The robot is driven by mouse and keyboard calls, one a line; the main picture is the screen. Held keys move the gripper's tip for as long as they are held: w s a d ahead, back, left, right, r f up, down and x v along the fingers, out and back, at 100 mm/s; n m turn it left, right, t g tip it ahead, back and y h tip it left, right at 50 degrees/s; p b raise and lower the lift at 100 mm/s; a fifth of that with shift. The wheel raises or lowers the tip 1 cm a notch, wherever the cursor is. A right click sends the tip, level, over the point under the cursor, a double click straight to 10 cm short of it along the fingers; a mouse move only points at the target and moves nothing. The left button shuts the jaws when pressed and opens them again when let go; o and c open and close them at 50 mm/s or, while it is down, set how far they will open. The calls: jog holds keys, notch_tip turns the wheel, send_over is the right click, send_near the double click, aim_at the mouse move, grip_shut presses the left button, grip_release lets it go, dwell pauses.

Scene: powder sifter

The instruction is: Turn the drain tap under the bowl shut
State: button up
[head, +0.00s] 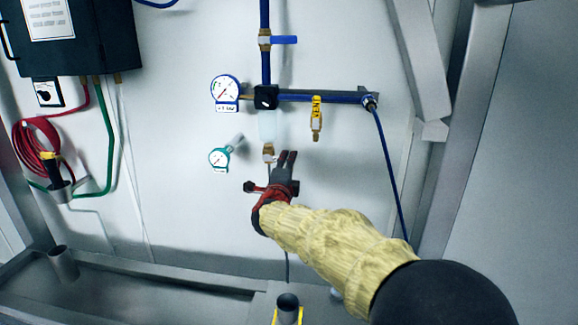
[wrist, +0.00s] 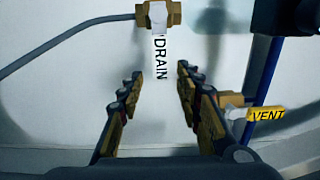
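The clear bowl (head: 267,126) hangs under a black body on the blue pipework in the head view. The brass drain tap (head: 268,152) sits below it, and shows at the top of the wrist view (wrist: 173,13). Its white lever, labelled DRAIN (wrist: 160,58), points down the wrist picture, across the line of the grey tube. My gripper (head: 287,155) is just right of and below the tap in the head view. In the wrist view my gripper (wrist: 161,74) is open, with the label's lower end in line with the gap between its fingers. Contact cannot be told.
A yellow VENT tap (head: 316,115) is to the right, and close to the right finger in the wrist view (wrist: 265,115). Two gauges (head: 225,90) (head: 219,158) stand to the left. A blue hose (head: 388,165) hangs at right. A metal trough (head: 130,290) runs below.

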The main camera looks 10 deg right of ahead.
jog(key=v, duration=1.1)
jog(key=shift+s, duration=0.35)
jog(key=shift+a, duration=0.15)
